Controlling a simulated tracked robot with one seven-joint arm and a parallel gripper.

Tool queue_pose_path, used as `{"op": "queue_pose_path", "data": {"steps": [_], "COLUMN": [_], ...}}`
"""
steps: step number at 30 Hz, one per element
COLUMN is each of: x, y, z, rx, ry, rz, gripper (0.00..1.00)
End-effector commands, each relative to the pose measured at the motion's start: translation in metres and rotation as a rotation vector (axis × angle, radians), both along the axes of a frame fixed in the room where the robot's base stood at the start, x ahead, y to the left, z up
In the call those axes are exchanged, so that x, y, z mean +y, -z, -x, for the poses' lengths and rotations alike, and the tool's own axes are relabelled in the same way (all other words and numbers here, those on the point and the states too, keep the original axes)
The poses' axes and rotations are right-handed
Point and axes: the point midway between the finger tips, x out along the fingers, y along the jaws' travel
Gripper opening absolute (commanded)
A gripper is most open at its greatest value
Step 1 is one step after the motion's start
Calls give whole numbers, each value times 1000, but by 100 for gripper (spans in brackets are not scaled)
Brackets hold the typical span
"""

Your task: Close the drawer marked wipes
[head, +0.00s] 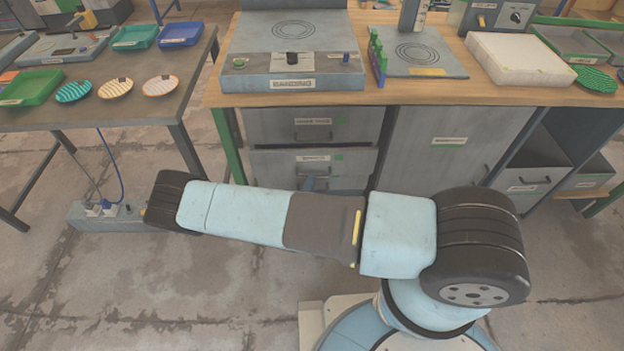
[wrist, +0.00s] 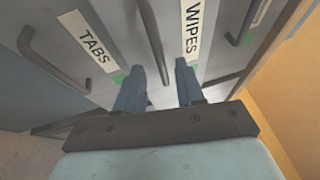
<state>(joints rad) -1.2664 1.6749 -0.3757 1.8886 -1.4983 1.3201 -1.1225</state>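The drawer marked wipes (wrist: 210,45) fills the middle of the wrist view, which is turned sideways. Its white label (wrist: 192,28) reads WIPES and has a green patch at its end. In the head view, it appears to be the second drawer front (head: 275,163), standing slightly proud of the cabinet. Its dark bar handle (wrist: 153,40) runs between the fingers of my gripper (wrist: 160,78). The fingers are apart, one on each side of the handle's near end; contact is unclear. In the head view my arm hides most of the gripper and the lower cabinet.
A drawer marked TABS (wrist: 95,42) lies below the wipes drawer, with its own handle (wrist: 38,58). Another drawer (head: 275,124) lies above it. A workbench top (head: 420,97) overhangs the cabinet. A grey cupboard door (head: 440,165) stands to the right. A side table (head: 100,125) stands left.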

Motion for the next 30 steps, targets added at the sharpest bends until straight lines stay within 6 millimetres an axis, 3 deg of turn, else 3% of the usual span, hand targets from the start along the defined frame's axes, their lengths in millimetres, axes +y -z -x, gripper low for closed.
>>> {"op": "queue_pose_path", "data": {"steps": [6,18,30], "x": [-9,-11,-11], "y": [-4,-4,-4], "z": [-19,-24,-23], "rx": [0,1,1], "ry": [1,0,0], "rz": [0,0,0], "gripper": [38,37,0]}}
